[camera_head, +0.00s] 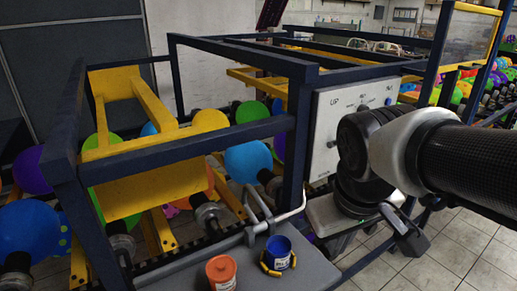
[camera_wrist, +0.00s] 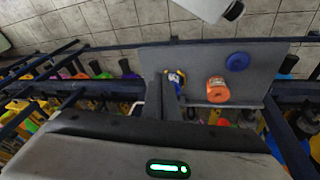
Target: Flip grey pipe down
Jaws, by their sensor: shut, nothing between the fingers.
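The grey pipe (camera_head: 284,217) is a thin bent tube at the edge of the grey table, beside the dark blue frame post in the head view. Its right end points up and right. A pale bent piece of it (camera_wrist: 138,105) shows left of my fingers in the wrist view. My gripper (camera_head: 338,216) is right of the pipe's end in the head view, apart from it as far as I can tell. Its fingers (camera_wrist: 167,90) are together and empty in the wrist view. My fingers partly cover a blue paint pot (camera_wrist: 176,77) there.
The grey table (camera_head: 305,272) holds an orange pot (camera_head: 221,272) and the blue pot (camera_head: 278,252) with yellow handles. A blue disc (camera_wrist: 238,61) lies on it too. A control box (camera_head: 335,120) and dark blue frame bars stand behind.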

